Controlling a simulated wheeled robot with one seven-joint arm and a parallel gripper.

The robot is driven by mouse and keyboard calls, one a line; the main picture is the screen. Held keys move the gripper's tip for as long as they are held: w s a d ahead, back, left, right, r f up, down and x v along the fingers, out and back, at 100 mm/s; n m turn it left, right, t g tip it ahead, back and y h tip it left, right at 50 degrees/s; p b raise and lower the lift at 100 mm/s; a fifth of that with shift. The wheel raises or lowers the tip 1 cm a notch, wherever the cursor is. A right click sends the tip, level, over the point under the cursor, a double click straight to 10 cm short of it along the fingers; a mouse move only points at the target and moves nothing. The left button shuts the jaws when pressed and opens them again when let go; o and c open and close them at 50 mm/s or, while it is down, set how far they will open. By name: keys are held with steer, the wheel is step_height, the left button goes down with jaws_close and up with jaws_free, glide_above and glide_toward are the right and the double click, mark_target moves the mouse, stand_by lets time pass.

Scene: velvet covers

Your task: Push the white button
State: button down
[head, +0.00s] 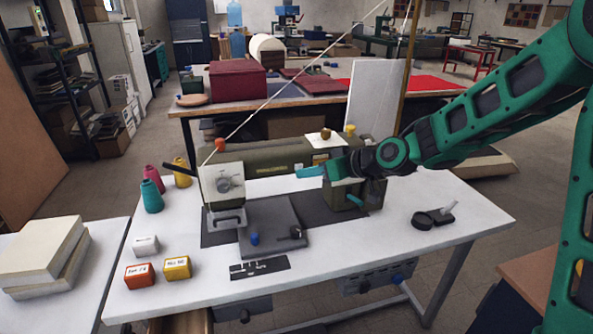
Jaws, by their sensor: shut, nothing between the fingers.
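A small white labelled block (146,245) sits on the left part of the white table, behind an orange block (140,276) and a yellow block (177,268). It is the white item that most resembles a button, but I cannot tell for sure that it is one. My gripper (308,172) reaches in from the right. Its teal fingers are shut and empty, pointing left in front of the green sewing machine (270,157). The gripper is well to the right of the white block and apart from it.
The sewing machine has a pale front plate (223,184) and a grey bed (270,222) with a blue knob (254,239). Thread spools (152,194) stand at the left. A black round item (432,217) lies at the right. The table's front strip is mostly clear.

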steer(key=s, duration=0.2)
steer(key=s+d, duration=0.1)
steer(key=s, duration=0.2)
steer(key=shift+s+d, duration=0.35)
stand_by(0.3)
steer(key=s+d+f+m+g+h, duration=0.15)
steer(key=s+d+m+h, duration=0.35)
steer(key=d, duration=0.8)
steer(key=s+d+f+m+g+h, duration=0.1)
steer(key=s+d+f+h, duration=0.15)
steer(key=s+d, duration=0.75)
steer(key=s+d+r+m+g+h, duration=0.1)
steer(key=s+d+m+g, duration=0.1)
steer(key=s+d+m, duration=0.2)
steer(key=s+d+r+m+g+h, duration=0.1)
steer(key=s+d+m+g, duration=0.2)
steer(key=s+d, duration=0.7)
steer(key=s+m, duration=0.1)
steer(key=s, duration=0.3)
steer(key=shift+s, duration=0.25)
